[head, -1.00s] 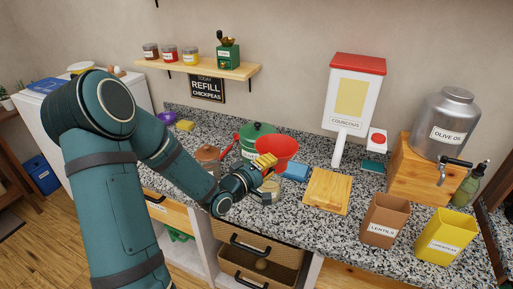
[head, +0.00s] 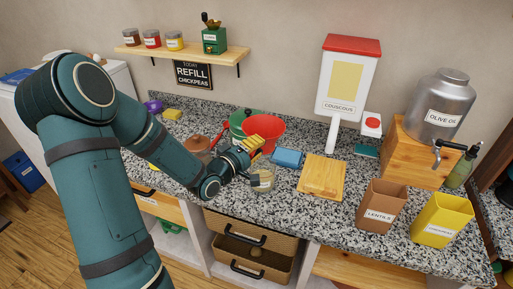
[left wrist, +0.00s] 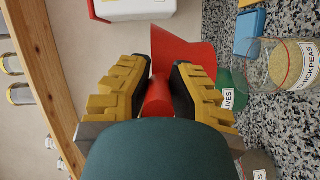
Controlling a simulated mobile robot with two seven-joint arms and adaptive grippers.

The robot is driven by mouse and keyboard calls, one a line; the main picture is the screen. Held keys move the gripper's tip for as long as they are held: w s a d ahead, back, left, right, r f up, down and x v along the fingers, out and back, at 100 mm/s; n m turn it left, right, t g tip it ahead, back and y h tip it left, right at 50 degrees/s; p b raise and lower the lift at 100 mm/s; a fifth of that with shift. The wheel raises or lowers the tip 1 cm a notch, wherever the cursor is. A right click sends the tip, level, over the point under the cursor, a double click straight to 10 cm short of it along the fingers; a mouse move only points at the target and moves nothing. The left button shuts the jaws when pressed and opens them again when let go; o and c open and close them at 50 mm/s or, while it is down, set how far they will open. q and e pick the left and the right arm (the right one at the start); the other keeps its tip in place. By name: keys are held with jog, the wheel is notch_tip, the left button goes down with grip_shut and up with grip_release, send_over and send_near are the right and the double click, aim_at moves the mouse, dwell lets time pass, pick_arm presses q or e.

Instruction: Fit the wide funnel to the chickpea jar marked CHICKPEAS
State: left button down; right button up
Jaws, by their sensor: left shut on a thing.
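My right gripper is out of view.
A green OLIVES canister (head: 240,124) stands behind the funnel. A brown-lidded jar (head: 195,144) is left, near my forearm. A blue block (head: 288,158) and cutting board (head: 322,178) lie right of the jar. Brown (head: 381,207) and yellow (head: 441,220) bins stand farther right.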

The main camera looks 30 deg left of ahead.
pick_arm(q)
jog(key=shift+f+b, duration=2.4)
jog(key=shift+f, duration=0.55)
jog(key=shift+f+b, duration=2.05)
jog(key=shift+f, duration=0.45)
jog(key=c, duration=1)
grip_release()
jog(key=shift+o, duration=0.2)
jog(key=s+a, duration=0.1)
jog(key=s, duration=0.6)
jog(key=shift+s+r, duration=0.2)
